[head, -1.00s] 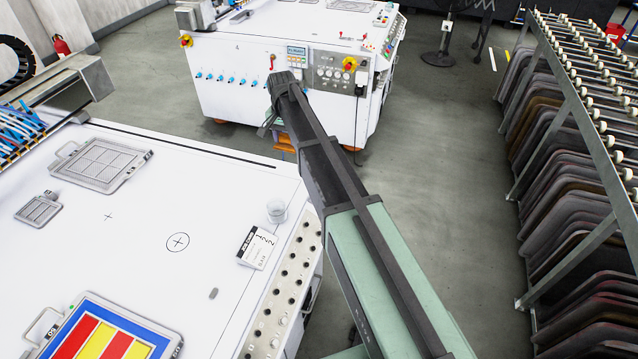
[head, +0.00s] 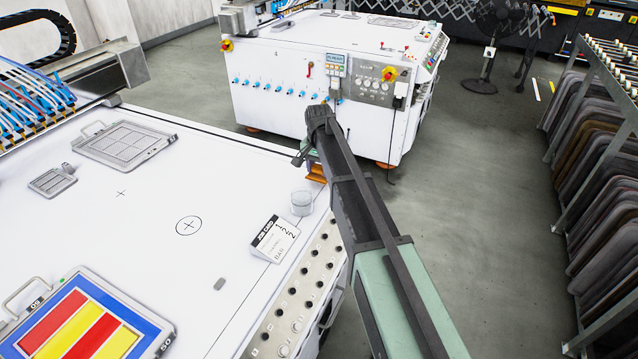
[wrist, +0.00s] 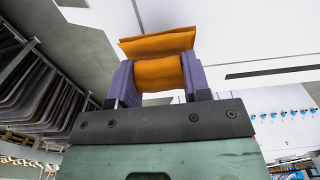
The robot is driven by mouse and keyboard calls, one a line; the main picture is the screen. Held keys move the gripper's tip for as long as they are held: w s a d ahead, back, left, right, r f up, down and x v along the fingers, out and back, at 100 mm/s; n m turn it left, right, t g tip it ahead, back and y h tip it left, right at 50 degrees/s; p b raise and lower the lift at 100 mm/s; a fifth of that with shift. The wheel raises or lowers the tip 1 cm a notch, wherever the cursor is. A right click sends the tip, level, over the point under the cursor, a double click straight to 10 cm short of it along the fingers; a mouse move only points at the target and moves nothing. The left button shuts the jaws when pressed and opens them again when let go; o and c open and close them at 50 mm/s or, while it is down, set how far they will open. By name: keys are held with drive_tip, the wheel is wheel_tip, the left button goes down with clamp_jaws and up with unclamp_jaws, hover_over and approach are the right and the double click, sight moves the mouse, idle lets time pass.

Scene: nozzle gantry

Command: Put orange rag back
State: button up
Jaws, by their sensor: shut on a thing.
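The orange rag (wrist: 158,58) is pinched between the two purple fingers of my gripper (wrist: 158,80) in the wrist view. Part of the rag sticks out past the fingertips. In the head view my arm hides most of the gripper, and a bit of the orange rag (head: 317,173) shows beyond the white table's (head: 150,240) right side. The gripper is off the table's edge, over the gap between the two white machines.
A clear cup (head: 302,203) and a job card (head: 275,240) stand near the table's right edge. Grey framed plates (head: 124,145) and a coloured striped panel (head: 85,325) lie on the table. A second white machine (head: 290,110) is ahead. A rack of dark mats (head: 595,150) stands right.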

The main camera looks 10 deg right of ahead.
sight(319, 175)
wheel_tip(319, 175, down, 3)
drive_tip(key=shift+f+b, duration=0.2)
drive_tip(key=shift+b, duration=0.7)
drive_tip(key=shift+r, duration=0.3)
drive_tip(key=shift+f, duration=0.15)
drive_tip(key=o, duration=0.4)
drive_tip(key=shift+f, duration=0.1)
drive_tip(key=o, duration=0.5)
